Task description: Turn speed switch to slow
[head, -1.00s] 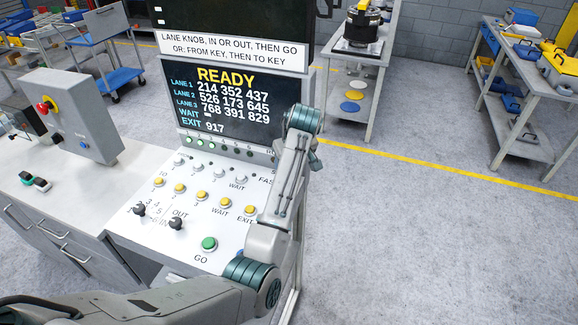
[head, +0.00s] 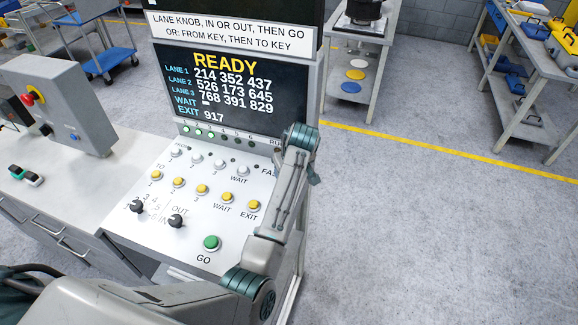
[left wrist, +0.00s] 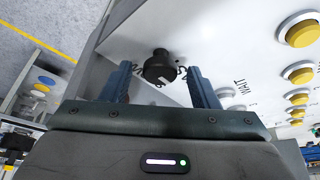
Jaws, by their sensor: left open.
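The speed switch is a black knob (left wrist: 158,66) with a pale pointer mark, on the white sloped panel (left wrist: 225,45) in the left wrist view. My left gripper (left wrist: 160,72) is open, with one blue-grey finger on each side of the knob. I cannot tell whether either finger touches it. Printed labels beside the knob are partly covered by the fingers, so its setting is unclear. In the head view my left arm hides the switch and most of the gripper; only "FA" of a label shows beside it. My right gripper is not in view.
The panel also holds a green GO button (head: 211,243), several yellow buttons (head: 202,189), white buttons (head: 196,158) and two black knobs (head: 176,221). A screen (head: 240,95) reading READY stands behind. A grey box with a red button (head: 35,96) is at left. Open floor lies right.

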